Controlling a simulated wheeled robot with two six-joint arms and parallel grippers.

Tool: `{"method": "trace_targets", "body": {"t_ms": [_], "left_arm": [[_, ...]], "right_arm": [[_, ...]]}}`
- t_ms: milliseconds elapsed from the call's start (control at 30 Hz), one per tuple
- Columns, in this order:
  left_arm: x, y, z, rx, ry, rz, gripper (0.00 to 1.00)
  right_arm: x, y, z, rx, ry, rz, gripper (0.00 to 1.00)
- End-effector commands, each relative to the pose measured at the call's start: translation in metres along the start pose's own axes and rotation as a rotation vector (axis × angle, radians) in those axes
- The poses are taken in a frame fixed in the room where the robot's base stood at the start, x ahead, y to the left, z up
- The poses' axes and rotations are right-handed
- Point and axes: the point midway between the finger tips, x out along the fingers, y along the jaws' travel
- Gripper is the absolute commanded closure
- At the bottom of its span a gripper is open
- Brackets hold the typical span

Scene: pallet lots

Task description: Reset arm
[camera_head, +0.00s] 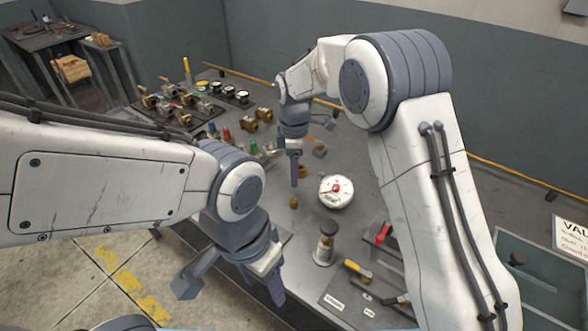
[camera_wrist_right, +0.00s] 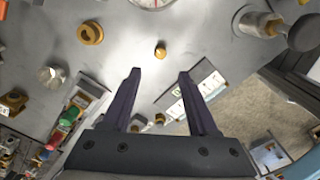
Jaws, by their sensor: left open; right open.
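My left gripper (camera_head: 230,288) is open and empty, low in the head view, over the front edge of the table. My right gripper (camera_head: 300,158) is open above the grey table, beyond the gauge; its two dark fingers (camera_wrist_right: 159,80) are spread with nothing between them in the right wrist view. A small brass fitting (camera_head: 293,202) stands on the table near the right gripper; it also shows just past the fingertips in the wrist view (camera_wrist_right: 160,50). A white round gauge (camera_head: 336,191) with a red centre lies on the table, cut off at the top of the wrist view (camera_wrist_right: 150,3).
A metal cylinder fitting (camera_head: 326,243) and a red-handled valve (camera_head: 383,234) are at the near side. Several brass fittings and black-rimmed gauges (camera_head: 228,91) crowd the far left. A green-grey bin (camera_head: 540,275) is at right. A second table (camera_head: 45,38) stands far left.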

Motion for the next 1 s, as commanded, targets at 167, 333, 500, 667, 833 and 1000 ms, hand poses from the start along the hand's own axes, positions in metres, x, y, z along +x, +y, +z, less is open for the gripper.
{"method": "trace_targets", "body": {"t_ms": [167,333,500,667,833,1000], "left_arm": [[0.0,0.0,0.0,0.0,0.0,0.0,0.4],[0.0,0.0,0.0,0.0,0.0,0.0,0.4],[0.0,0.0,0.0,0.0,0.0,0.0,0.4],[0.0,0.0,0.0,0.0,0.0,0.0,0.4],[0.0,0.0,0.0,0.0,0.0,0.0,0.4],[0.0,0.0,0.0,0.0,0.0,0.0,0.4]], "right_arm": [[0.0,0.0,0.0,0.001,0.0,0.0,0.4],[-0.019,-0.025,-0.007,0.072,0.009,0.004,0.4],[-0.058,-0.102,-0.014,0.29,0.033,0.006,0.4],[-0.078,-0.191,-0.005,0.537,0.059,-0.003,0.4],[-0.078,-0.271,0.018,0.769,0.078,-0.021,0.4],[-0.069,-0.314,0.036,0.91,0.085,-0.035,0.4]]}}
